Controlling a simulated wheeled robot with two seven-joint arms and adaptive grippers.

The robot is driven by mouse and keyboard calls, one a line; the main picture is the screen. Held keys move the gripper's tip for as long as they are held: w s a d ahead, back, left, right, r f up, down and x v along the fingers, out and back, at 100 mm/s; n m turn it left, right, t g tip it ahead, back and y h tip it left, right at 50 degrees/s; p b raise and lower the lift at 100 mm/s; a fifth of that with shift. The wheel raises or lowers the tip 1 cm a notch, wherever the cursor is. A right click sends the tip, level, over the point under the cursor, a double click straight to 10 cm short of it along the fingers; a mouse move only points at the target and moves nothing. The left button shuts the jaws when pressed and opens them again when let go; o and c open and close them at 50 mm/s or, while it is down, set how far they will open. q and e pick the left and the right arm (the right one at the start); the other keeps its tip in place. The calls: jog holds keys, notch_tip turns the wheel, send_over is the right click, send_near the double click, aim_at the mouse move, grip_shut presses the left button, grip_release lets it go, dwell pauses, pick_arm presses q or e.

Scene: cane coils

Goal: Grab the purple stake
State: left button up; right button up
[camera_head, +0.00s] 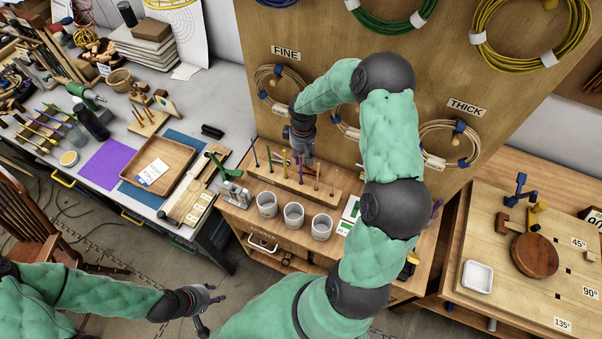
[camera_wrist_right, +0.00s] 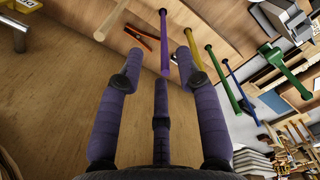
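The purple stake (camera_head: 301,170) stands upright in a wooden block (camera_head: 262,175) on the workbench, among several stakes of other colours. In the right wrist view the purple stake (camera_wrist_right: 164,38) shows ahead, between the outer fingertips in the picture. My right gripper (camera_head: 303,152) is just above the purple stake in the head view. Its purple fingers (camera_wrist_right: 160,66) are spread open and nothing is clasped. I cannot tell whether a fingertip touches the stake. My left gripper (camera_head: 213,298) is empty, low at the left, away from the bench; its fingers look apart.
Yellow (camera_wrist_right: 198,57), green (camera_wrist_right: 222,75) and blue (camera_wrist_right: 235,80) stakes stand close to the purple one. Three grey cups (camera_head: 293,215) stand in front of the block. A pegboard with cane coils (camera_head: 282,85) rises behind. A wooden tray (camera_head: 160,165) lies on the left table.

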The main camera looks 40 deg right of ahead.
aim_at(301, 164)
jog(key=shift+w+a+f+p, duration=0.1)
jog(key=shift+f+p, duration=0.1)
jog(key=shift+f, duration=1.3)
jog(key=shift+w+a+f+p, duration=0.1)
jog(key=shift+f+p, duration=0.1)
jog(key=shift+f, duration=1.3)
grip_shut()
